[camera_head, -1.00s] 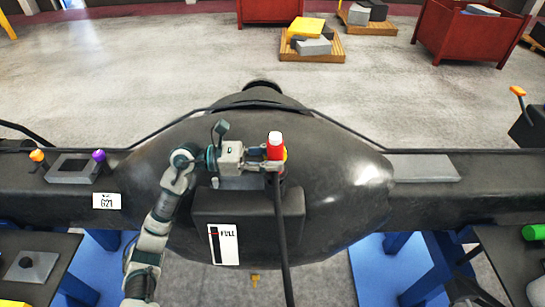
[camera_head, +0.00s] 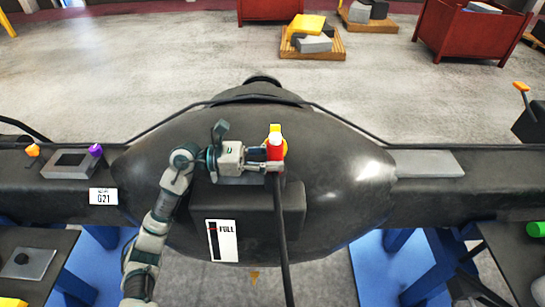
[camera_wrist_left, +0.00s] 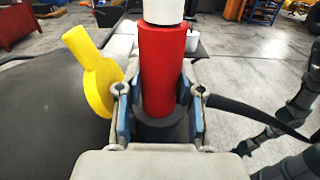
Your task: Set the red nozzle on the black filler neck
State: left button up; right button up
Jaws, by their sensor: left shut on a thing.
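The red nozzle (camera_head: 275,153) has a white end at its top and stands about upright. My left gripper (camera_wrist_left: 158,112) is shut around its lower part; this also shows in the head view (camera_head: 268,163). In the left wrist view a dark round collar (camera_wrist_left: 162,130) lies right under the red nozzle (camera_wrist_left: 162,70). It looks like the black filler neck, but the fingers hide much of it and I cannot tell whether the two touch. A yellow cap (camera_wrist_left: 93,75) stands tilted beside the nozzle. My right gripper is not in view.
The big black tank (camera_head: 330,185) fills the middle, with a "FULL" gauge (camera_head: 222,241) on its front. A black hose (camera_head: 282,235) runs down from the nozzle. Orange and purple knobs (camera_head: 95,150) stand at the left. Pallets and red bins (camera_head: 468,35) stand far back.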

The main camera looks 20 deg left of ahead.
pick_arm(q)
jog(key=shift+f, duration=0.1)
jog(key=o, duration=1)
jog(key=v, duration=1.2)
jog(key=shift+a+f, duration=0.1)
